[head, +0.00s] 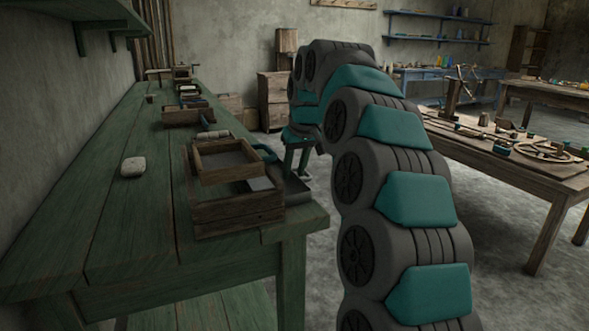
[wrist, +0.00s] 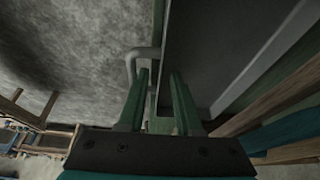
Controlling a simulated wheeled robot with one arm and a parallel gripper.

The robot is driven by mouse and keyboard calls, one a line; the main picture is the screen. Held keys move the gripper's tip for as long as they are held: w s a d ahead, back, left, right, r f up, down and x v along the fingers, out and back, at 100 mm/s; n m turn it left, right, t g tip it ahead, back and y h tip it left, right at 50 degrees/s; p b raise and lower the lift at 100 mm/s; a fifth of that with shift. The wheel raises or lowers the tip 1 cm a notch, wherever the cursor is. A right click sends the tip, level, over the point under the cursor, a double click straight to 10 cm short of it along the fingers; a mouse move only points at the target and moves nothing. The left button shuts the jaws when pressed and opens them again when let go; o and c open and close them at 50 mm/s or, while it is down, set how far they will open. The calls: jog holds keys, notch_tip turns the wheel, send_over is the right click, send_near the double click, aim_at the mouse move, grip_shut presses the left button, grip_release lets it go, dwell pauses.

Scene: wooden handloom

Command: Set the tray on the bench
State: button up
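A dark metal tray (head: 291,190) with a lighter rim lies at the right edge of the green bench (head: 125,220), beside a wooden crate. In the wrist view, the tray (wrist: 215,55) fills the upper right, and a grey loop handle (wrist: 131,62) sticks out from its side. My gripper (wrist: 160,75) is open, its two green fingers apart at the tray's handle side. The handle is near the left fingertip; I cannot tell whether they touch. In the head view, my gripper (head: 296,152) is small, beyond the tray. The crate hides part of the tray.
The wooden crate (head: 240,212) stands near the bench's front corner, with a shallow wooden frame (head: 226,161) above it. A pale rounded block (head: 133,166) lies to the left. Small boxes line the far bench. A cluttered table (head: 500,160) stands right; the bench's near left is clear.

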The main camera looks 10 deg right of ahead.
jog(key=v, duration=0.9)
jog(key=shift+w+r, duration=0.1)
jog(key=p+v, duration=0.1)
jog(key=v, duration=0.2)
jog(key=s+f+g, duration=0.2)
jog(key=s+f, duration=0.8)
jog(key=s, duration=0.4)
jog(key=s+f+m+g, duration=0.1)
jog(key=s+f+g, duration=0.1)
jog(key=s+f, duration=0.8)
jog(key=s+a+f+m+g+h, duration=0.1)
jog(key=s+f+g, duration=0.1)
jog(key=s+f, duration=0.8)
jog(key=s, duration=0.9)
jog(key=shift+f, duration=0.3)
